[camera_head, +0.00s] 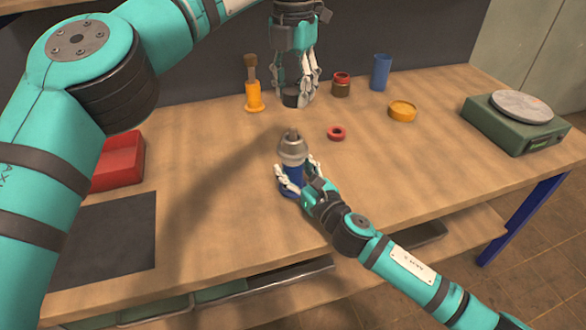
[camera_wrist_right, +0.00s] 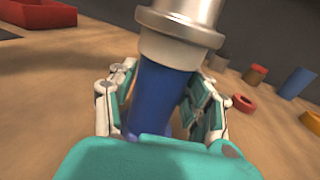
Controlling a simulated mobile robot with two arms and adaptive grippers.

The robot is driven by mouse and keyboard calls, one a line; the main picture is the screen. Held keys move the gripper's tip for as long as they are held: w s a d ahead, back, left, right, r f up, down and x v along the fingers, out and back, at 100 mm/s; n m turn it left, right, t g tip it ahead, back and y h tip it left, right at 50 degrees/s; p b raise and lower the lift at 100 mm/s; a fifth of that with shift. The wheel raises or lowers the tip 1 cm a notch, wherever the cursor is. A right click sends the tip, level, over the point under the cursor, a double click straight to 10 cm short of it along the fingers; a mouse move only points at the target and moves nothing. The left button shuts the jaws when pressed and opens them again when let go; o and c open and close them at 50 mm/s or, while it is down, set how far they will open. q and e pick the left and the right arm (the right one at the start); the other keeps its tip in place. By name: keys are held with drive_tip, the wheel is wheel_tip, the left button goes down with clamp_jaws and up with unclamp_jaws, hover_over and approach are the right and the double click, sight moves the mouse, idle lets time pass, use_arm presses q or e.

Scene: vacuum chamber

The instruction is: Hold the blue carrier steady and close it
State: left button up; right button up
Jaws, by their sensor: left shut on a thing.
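The blue carrier (camera_head: 293,172) stands upright near the middle of the table, with a pale collar and a metal top (camera_head: 292,147). In the right wrist view its blue body (camera_wrist_right: 158,95) is between the fingers, under the metal ring (camera_wrist_right: 180,28). My right gripper (camera_head: 297,178) is closed around the blue body from the near side. My left gripper (camera_head: 297,92) points down behind the carrier, apart from it. It is shut on a small dark round piece (camera_head: 291,99), partly hidden by the fingers, at or just above the tabletop.
An orange holder (camera_head: 254,97) stands left of my left gripper. A red ring (camera_head: 337,133), a brown jar with red top (camera_head: 341,86), a blue cup (camera_head: 381,72) and a yellow cap (camera_head: 402,111) are to the right. A scale (camera_head: 515,122) and red bin (camera_head: 119,162) flank the table.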

sight(293, 128)
clamp_jaws()
use_arm(q)
drive_tip(key=shift+f, duration=2.45)
drive_tip(key=shift+f, duration=0.1)
drive_tip(key=shift+f, duration=0.8)
drive_tip(key=shift+f, duration=0.55)
